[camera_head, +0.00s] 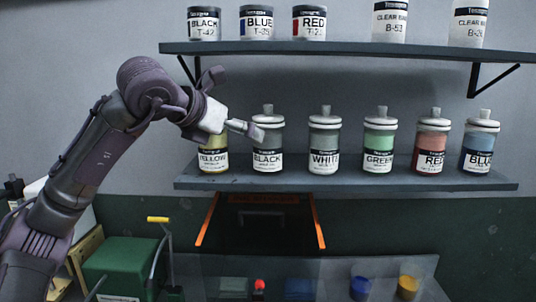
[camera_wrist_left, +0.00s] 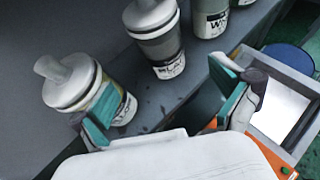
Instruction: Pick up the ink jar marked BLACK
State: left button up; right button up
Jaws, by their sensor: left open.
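The ink jar marked BLACK (camera_head: 268,140) stands upright on the lower shelf, a glass jar with a white lid and knob. It also shows in the left wrist view (camera_wrist_left: 158,42), beyond the fingers. My left gripper (camera_head: 241,125) is open, at the upper left of this jar, and its fingertip overlaps the jar's edge in the head view. In the wrist view the teal-padded fingers (camera_wrist_left: 165,112) are spread wide with nothing between them; the left one overlaps the yellow jar (camera_wrist_left: 98,95). I cannot tell whether either finger touches a jar. My right gripper is not in view.
The yellow jar (camera_head: 213,155) stands close left of BLACK; the WHITE jar (camera_head: 324,140) stands to its right, with green, red and blue jars beyond. The upper shelf (camera_head: 345,47) holds cans, one also marked BLACK (camera_head: 204,24). An orange-edged opening (camera_head: 262,222) lies below.

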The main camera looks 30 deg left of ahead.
aim_at(268, 144)
pick_arm(q)
jog(key=p+x, duration=0.1)
jog(key=x, duration=0.5)
jog(key=shift+w+d+p, duration=0.1)
jog(key=shift+w+p, duration=0.25)
jog(key=shift+p, duration=0.05)
jog(key=p+x, duration=0.3)
jog(key=x, duration=0.1)
jog(key=shift+w+d, duration=0.15)
jog(key=shift+w, duration=0.15)
jog(key=shift+w+f, duration=0.3)
jog(key=shift+w, duration=0.05)
jog(key=shift+s, duration=0.1)
jog(key=shift+c, duration=0.3)
jog(key=shift+c, duration=1.4)
jog(key=shift+r, duration=0.15)
jog(key=c, duration=1.2)
